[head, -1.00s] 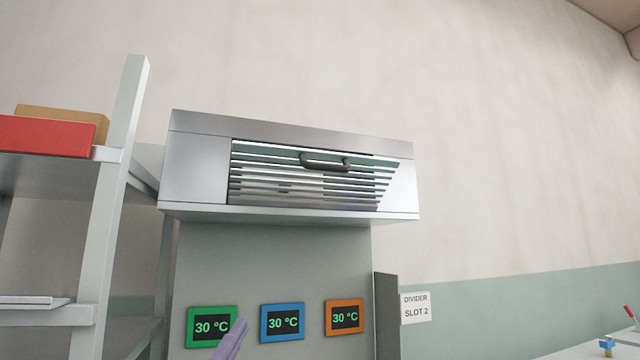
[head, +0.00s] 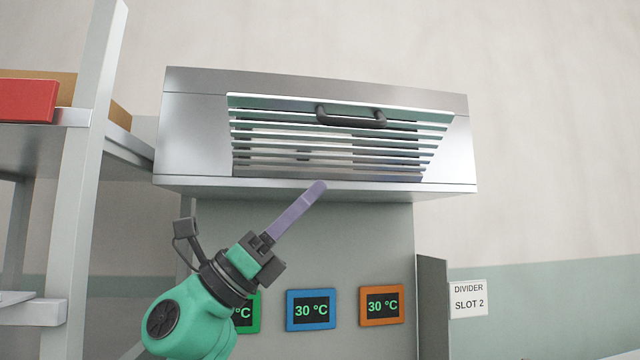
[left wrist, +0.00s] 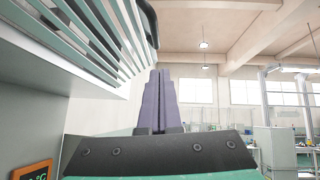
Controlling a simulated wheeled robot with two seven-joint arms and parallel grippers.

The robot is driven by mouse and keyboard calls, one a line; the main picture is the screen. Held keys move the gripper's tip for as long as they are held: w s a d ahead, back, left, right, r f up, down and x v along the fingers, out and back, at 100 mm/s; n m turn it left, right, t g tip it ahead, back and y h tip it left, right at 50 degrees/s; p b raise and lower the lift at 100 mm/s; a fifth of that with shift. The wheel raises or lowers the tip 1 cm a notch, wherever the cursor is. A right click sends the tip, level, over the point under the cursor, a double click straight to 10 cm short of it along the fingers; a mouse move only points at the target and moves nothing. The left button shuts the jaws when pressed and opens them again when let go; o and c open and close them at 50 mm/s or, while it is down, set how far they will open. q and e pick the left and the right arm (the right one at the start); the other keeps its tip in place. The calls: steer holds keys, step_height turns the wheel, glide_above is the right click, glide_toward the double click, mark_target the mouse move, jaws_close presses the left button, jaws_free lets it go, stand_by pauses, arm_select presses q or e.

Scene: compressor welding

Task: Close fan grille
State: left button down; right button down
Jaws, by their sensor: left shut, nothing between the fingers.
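The fan grille (head: 335,145) is a slatted pale-green and white panel in the front of a metal housing (head: 190,130). It looks tilted, its top edge standing outward from the housing. A dark handle (head: 350,119) is on its upper edge. My left gripper (head: 317,187) has purple fingers, shut and empty, pointing up at the housing's lower edge, below the handle. In the left wrist view the shut fingers (left wrist: 160,88) are beside the grille slats (left wrist: 85,35), which fill the upper left; I cannot tell whether they touch. My right gripper is not in view.
Below the housing is a grey cabinet with blue (head: 311,310) and orange (head: 382,306) temperature displays; my arm partly covers a green one. A shelf rack (head: 85,190) with a red box (head: 25,100) stands at left. A divider sign (head: 468,298) is at right.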

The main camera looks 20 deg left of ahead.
mark_target(357, 127)
arm_select(q)
steer(key=w+d+r+p, duration=0.1)
steer(key=r+p, duration=0.1)
steer(key=r, duration=0.1)
steer(key=w+d+r+p, duration=0.1)
steer(key=r+p, duration=0.1)
steer(key=r, duration=0.1)
steer(key=w+d+r+p, duration=0.1)
steer(key=w+r+p, duration=0.1)
steer(key=r, duration=0.1)
steer(key=shift+w+d, duration=0.1)
steer(key=shift+d, duration=0.25)
steer(key=shift+w+f, duration=0.1)
steer(key=shift+w, duration=0.2)
